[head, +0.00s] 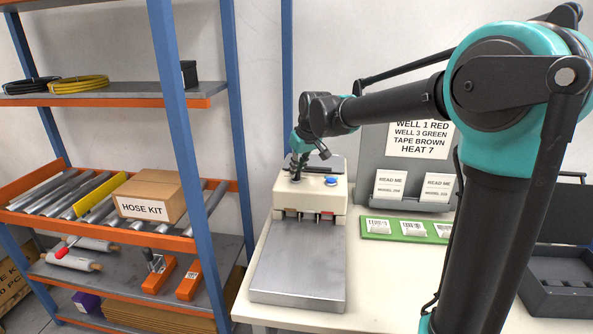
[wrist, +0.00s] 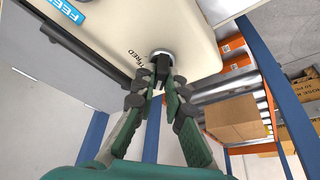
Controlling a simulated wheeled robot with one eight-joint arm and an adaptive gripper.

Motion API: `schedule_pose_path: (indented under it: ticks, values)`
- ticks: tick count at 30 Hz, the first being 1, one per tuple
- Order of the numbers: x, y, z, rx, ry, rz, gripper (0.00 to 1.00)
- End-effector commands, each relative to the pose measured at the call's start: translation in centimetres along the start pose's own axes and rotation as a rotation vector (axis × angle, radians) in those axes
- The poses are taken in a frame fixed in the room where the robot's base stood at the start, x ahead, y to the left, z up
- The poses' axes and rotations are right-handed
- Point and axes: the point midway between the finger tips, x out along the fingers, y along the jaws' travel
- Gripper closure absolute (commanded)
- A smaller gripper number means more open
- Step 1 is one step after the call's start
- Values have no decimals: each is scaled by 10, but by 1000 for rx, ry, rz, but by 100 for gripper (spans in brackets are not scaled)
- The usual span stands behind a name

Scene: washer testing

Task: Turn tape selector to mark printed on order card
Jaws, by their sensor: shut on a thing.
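The tape machine (head: 338,192) is a cream box with a steel plate in front, on the bench. In the head view my gripper (head: 297,172) comes down on the machine's top left and hides most of the knob. The order card (head: 420,125) on the grey back panel reads WELL 1 RED, WELL 3 GREEN, TAPE BROWN, HEAT 7. Other selector marks cannot be read.
A blue button (head: 331,181) sits just right of the selector. READ ME booklets (head: 390,186) and a green tray (head: 378,236) stand to the machine's right. An orange and blue shelf rack (head: 170,98) with a HOSE KIT box (head: 150,195) is at left.

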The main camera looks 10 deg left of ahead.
Motion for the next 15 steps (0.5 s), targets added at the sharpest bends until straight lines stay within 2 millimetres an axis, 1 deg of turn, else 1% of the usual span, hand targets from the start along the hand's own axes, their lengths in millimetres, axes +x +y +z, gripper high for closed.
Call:
schedule_pose_path:
  ticks: [6, 15]
  values:
    - [0, 1, 0, -69, 0, -29, 100]
    - [0, 1, 0, -97, -1, -40, 100]
